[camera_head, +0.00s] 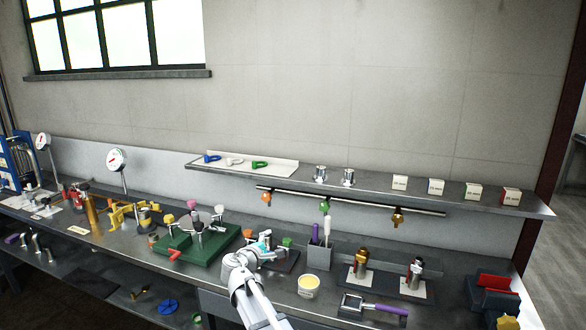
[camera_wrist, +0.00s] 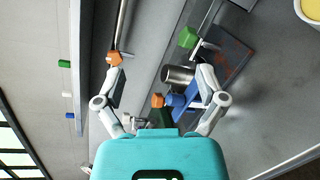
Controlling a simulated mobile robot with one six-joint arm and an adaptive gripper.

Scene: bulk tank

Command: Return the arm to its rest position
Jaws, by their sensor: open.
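My arm reaches up from the bottom of the head view over the bench (camera_head: 222,275), with my gripper (camera_head: 264,248) above its middle. In the wrist view my gripper (camera_wrist: 160,62) is open, its white fingers spread wide, with the teal palm below. Nothing is clamped between them. Behind the gap show a silver cylinder (camera_wrist: 178,77), a blue part (camera_wrist: 178,102) and an orange part (camera_wrist: 157,100). They stand by a dark base plate (camera_wrist: 232,52) with a green knob (camera_wrist: 188,37). My gripper partly hides these parts in the head view.
A green fixture block (camera_head: 180,256) with several knobs stands left of my gripper. A grey holder (camera_head: 319,257) and a yellow-filled cup (camera_head: 308,285) stand to its right. A wall shelf (camera_head: 380,187) and a hook rail (camera_head: 350,201) are behind. Free air is above.

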